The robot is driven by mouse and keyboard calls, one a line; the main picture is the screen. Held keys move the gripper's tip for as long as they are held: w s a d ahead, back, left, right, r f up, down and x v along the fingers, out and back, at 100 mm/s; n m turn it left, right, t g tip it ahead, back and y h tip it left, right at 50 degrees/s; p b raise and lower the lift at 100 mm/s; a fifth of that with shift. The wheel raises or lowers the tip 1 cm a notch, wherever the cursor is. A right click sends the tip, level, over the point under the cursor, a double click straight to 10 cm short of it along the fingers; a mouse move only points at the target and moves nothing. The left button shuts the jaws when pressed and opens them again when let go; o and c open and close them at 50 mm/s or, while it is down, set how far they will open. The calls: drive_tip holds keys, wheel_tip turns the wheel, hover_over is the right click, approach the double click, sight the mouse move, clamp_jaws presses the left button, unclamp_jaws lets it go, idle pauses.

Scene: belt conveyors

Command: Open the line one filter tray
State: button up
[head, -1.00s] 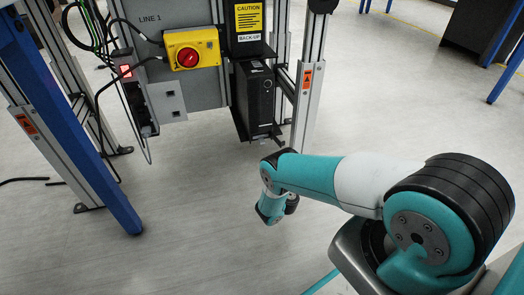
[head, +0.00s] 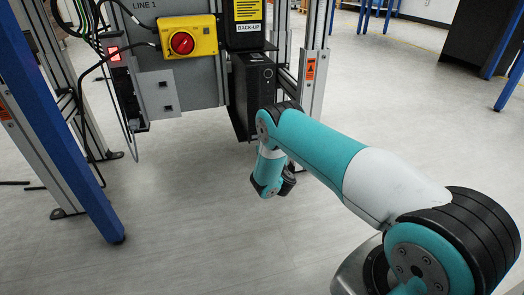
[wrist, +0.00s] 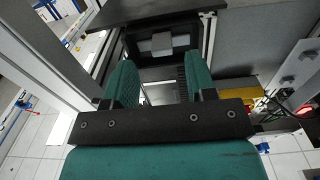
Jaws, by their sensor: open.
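My gripper (wrist: 161,68) is open, its two teal fingers apart with nothing held between them. In the wrist view a dark frame with a grey block (wrist: 161,43) on it lies beyond the fingertips, apart from them. I cannot tell whether this is the line one filter tray. In the head view the LINE 1 panel (head: 200,88) is upright at the upper left. No tray is clearly marked in the head view, and the fingers do not show there.
A yellow box with a red knob (head: 182,38) is on the panel, with black and green cables at left. A metal post (head: 312,75) stands right of the black unit. A blue post (head: 75,140) stands at left. The floor (head: 190,220) below is clear.

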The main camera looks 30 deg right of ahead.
drive_tip(key=shift+b+x, duration=1.3)
drive_tip(key=shift+x, duration=1.1)
drive_tip(key=shift+r, duration=0.15)
drive_tip(key=shift+c, duration=0.5)
